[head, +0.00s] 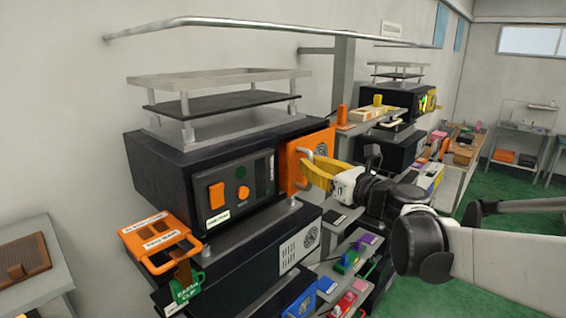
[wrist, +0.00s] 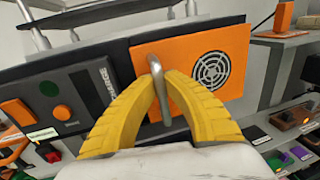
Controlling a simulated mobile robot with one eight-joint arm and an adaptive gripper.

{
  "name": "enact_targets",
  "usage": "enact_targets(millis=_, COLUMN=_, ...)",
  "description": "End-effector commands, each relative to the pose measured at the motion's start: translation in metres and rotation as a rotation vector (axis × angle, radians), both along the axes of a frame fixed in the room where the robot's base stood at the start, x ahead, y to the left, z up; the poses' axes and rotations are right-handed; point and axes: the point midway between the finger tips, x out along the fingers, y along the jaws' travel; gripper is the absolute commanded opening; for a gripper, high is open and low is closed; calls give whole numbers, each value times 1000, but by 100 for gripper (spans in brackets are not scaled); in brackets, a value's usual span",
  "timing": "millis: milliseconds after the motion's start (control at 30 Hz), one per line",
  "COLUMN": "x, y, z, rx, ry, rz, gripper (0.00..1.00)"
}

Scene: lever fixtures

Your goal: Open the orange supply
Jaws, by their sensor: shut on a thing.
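The orange panel (head: 302,156) is on the front right of a black cabinet (head: 170,168). It has a round dark vent and a grey bar handle on its left side. The wrist view shows the panel (wrist: 205,52) and the handle (wrist: 160,85) close up. My gripper (head: 310,170) is at the handle, its yellow fingers closed around it; in the wrist view the fingertips (wrist: 160,84) meet on either side of the bar. In the head view the panel looks swung slightly out from the cabinet's front.
Left of the panel is a control face with an orange switch (head: 217,196) and an orange knob. An orange rack (head: 155,240) sticks out at the lower left. Shelves with small coloured items (head: 350,255) lie below right. Green floor (head: 490,262) is open at the right.

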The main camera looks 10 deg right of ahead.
Motion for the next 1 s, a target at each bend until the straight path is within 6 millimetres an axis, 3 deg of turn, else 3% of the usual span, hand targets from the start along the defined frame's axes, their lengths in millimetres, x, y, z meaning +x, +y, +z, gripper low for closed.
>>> enact_targets(millis=200, x=-52, y=-40, z=-1, rx=-3, ry=1, rz=-10, gripper=0)
enact_targets(millis=333, x=-72, y=-55, z=-1, rx=-2, ry=0, rz=-8, gripper=0)
enact_targets(millis=500, x=-83, y=-60, z=-1, rx=-1, ry=0, rz=-3, gripper=0)
enact_targets(millis=767, x=-83, y=-60, z=-1, rx=-1, ry=0, rz=-2, gripper=0)
enact_targets(millis=800, x=-83, y=-60, z=-1, rx=-1, ry=0, rz=-2, gripper=19)
enact_targets(millis=867, x=-83, y=-60, z=-1, rx=-1, ry=0, rz=-2, gripper=34)
enact_targets(millis=1000, x=-83, y=-60, z=-1, rx=-1, ry=0, rz=-2, gripper=34)
